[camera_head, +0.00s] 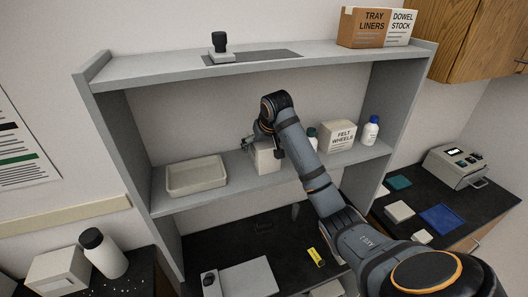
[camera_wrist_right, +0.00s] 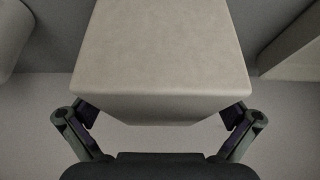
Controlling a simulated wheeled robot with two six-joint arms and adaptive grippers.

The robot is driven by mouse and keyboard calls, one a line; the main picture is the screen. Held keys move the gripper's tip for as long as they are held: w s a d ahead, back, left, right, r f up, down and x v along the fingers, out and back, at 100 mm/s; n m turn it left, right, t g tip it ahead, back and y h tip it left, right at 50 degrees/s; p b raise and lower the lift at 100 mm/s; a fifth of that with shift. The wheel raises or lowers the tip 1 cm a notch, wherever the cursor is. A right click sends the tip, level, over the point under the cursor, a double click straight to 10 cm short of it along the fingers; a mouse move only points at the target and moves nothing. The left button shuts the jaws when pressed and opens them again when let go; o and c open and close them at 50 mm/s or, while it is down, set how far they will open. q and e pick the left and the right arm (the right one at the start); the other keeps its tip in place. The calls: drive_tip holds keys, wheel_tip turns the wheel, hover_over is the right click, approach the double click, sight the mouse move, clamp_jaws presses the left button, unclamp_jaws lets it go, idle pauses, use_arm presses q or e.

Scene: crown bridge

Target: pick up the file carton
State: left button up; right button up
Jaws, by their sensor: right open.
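A pale box (camera_head: 267,160) stands on the middle shelf near its centre, partly hidden by my right arm. No label shows on it, so I cannot confirm that it is the file carton. My right gripper (camera_head: 262,147) is at this box, with its jaws open. In the right wrist view the box (camera_wrist_right: 160,50) fills the upper middle, and the gripper (camera_wrist_right: 160,116) has one finger by each lower side of it. I cannot tell whether the fingers touch it. My left gripper is not in view.
On the middle shelf (camera_head: 222,196), an empty cream tray (camera_head: 197,175) stands left, with a "FELT WHEELS" box (camera_head: 338,135) and white bottle (camera_head: 370,130) right. Cartons marked "TRAY LINERS" (camera_head: 369,27) and "DOWEL STOCK" (camera_head: 400,27) stand above. Shelf space is clear between tray and pale box.

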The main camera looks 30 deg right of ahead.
drive_tip(key=shift+f, duration=0.25)
drive_tip(key=shift+c, duration=0.2)
drive_tip(key=c, duration=1.4)
